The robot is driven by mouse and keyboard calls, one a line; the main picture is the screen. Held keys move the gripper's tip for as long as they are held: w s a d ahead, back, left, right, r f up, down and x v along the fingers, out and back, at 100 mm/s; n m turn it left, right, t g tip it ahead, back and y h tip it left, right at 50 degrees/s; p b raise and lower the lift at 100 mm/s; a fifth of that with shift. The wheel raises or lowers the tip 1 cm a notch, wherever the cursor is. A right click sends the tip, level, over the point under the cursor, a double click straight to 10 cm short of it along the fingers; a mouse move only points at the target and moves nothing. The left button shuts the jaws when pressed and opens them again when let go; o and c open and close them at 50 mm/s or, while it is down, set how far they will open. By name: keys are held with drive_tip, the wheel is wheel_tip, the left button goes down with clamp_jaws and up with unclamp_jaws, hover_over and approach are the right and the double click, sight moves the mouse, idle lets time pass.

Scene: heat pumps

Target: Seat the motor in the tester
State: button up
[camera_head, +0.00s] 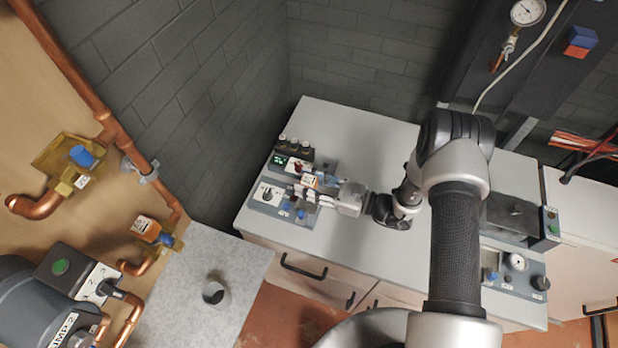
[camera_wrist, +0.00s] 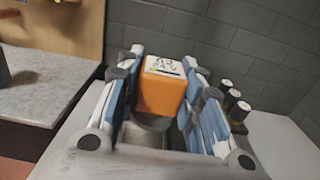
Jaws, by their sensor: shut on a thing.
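An orange block-shaped motor (camera_wrist: 162,92) with a white label on top sits between the finger pads of my gripper (camera_wrist: 163,68) in the wrist view. In the head view my gripper (camera_head: 318,188) reaches left over the bench, shut on the motor (camera_head: 309,181). The tester (camera_head: 268,194) appears to be the grey unit at the bench's left end, with a dial, blue parts and a green display. The motor is over or beside it; fingers hide the contact, so I cannot tell whether it is seated.
The bench (camera_head: 345,130) is clear behind the arm. A grey panel with a gauge (camera_head: 515,262) is at its right.

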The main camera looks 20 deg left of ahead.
drive_tip(key=shift+f+b, duration=1.3)
drive_tip(key=shift+f, duration=0.8)
drive_tip(key=shift+b, duration=0.5)
idle(0.7)
drive_tip(key=shift+f+b, duration=0.75)
drive_tip(key=shift+f, duration=0.05)
idle(0.4)
drive_tip(key=o, duration=1.3)
drive_tip(key=d, duration=0.8)
drive_tip(key=s+d, duration=0.1)
drive_tip(key=d, duration=0.3)
drive_tip(key=shift+r, duration=0.15)
